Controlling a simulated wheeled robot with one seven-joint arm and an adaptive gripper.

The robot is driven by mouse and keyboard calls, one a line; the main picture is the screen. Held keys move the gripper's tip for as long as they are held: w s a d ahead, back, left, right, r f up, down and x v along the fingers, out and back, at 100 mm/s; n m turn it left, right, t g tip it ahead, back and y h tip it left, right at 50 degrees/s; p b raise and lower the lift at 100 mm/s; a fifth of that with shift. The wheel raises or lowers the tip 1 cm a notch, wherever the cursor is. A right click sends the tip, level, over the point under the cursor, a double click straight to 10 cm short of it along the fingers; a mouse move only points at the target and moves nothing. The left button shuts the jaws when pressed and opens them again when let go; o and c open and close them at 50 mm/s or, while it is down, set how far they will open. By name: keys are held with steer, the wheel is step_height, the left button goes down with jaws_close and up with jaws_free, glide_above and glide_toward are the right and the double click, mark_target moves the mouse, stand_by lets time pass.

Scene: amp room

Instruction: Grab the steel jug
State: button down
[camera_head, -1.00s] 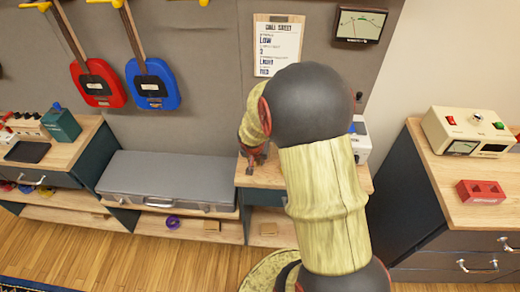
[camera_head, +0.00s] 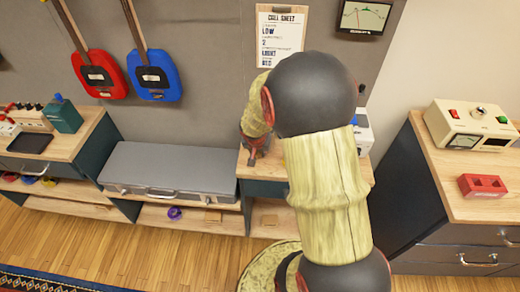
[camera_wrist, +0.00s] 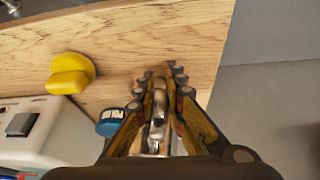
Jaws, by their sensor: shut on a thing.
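In the wrist view my gripper (camera_wrist: 165,85) points down over a wooden surface. Its two ribbed fingers are closed on a shiny metal thing, the steel jug (camera_wrist: 157,125), which sits between them. Only a narrow part of the jug shows; the fingers and wrist hide the rest. In the head view my arm hides the jug, and part of my gripper (camera_head: 252,150) shows over the wooden top at the middle.
A yellow object (camera_wrist: 70,73), a blue-capped thing (camera_wrist: 111,121) and a white device (camera_wrist: 38,132) are close left of my gripper. A grey case (camera_head: 170,170) lies left of the wooden top. A dark cabinet (camera_head: 405,190) stands right.

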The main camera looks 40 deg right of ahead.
steer(key=shift+r, duration=0.2)
steer(key=shift+r+p, duration=0.6)
steer(key=shift+r, duration=0.55)
steer(key=s+a+r+p, duration=0.2)
steer(key=s+r+p, duration=0.3)
steer(key=s+r, duration=0.5)
steer(key=shift+s+a+r, duration=0.15)
steer(key=shift+s+a, duration=0.1)
steer(key=shift+s, duration=1.55)
steer(key=shift+s, duration=0.1)
steer(key=shift+r, duration=0.1)
